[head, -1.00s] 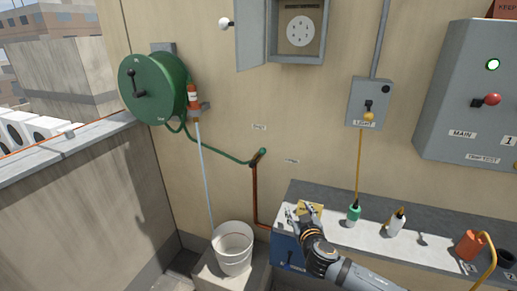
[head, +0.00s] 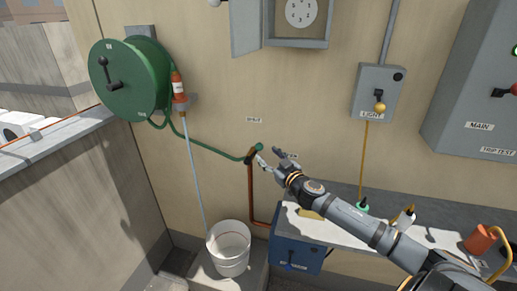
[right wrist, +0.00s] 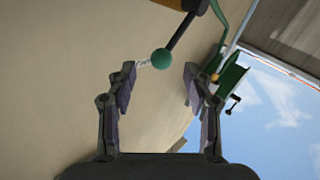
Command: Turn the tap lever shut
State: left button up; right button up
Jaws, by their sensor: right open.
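The tap lever (head: 256,151) is a short dark rod with a green ball knob, on top of a copper pipe (head: 251,195) against the wall. In the right wrist view the rod (right wrist: 181,32) slants down to the green knob (right wrist: 162,58). My right gripper (head: 269,155) is open and empty, just right of the lever. In the right wrist view the knob shows in the gap between the fingertips (right wrist: 159,72), slightly beyond them. I cannot tell whether a finger touches it. My left gripper is not in view.
A green hose reel (head: 130,80) hangs on the wall, its hose running to the tap. A white bucket (head: 229,248) stands below. A bench (head: 340,228) with bottles lies under my right arm. A small label (head: 254,120) is above the tap.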

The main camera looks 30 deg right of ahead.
aim_at(261, 149)
jog(key=w+p, duration=0.1)
jog(key=w+r, duration=0.1)
jog(key=shift+w+p, duration=0.35)
jog(key=w, duration=0.2)
jog(key=shift+w+f, duration=0.35)
jog(key=shift+w, duration=0.05)
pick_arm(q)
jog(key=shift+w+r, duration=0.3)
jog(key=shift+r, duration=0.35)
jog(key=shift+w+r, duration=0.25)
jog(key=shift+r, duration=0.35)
pick_arm(e)
jog(key=shift+w, duration=0.65)
jog(key=shift+c, duration=0.4)
jog(key=shift+d, duration=0.1)
grip_shut()
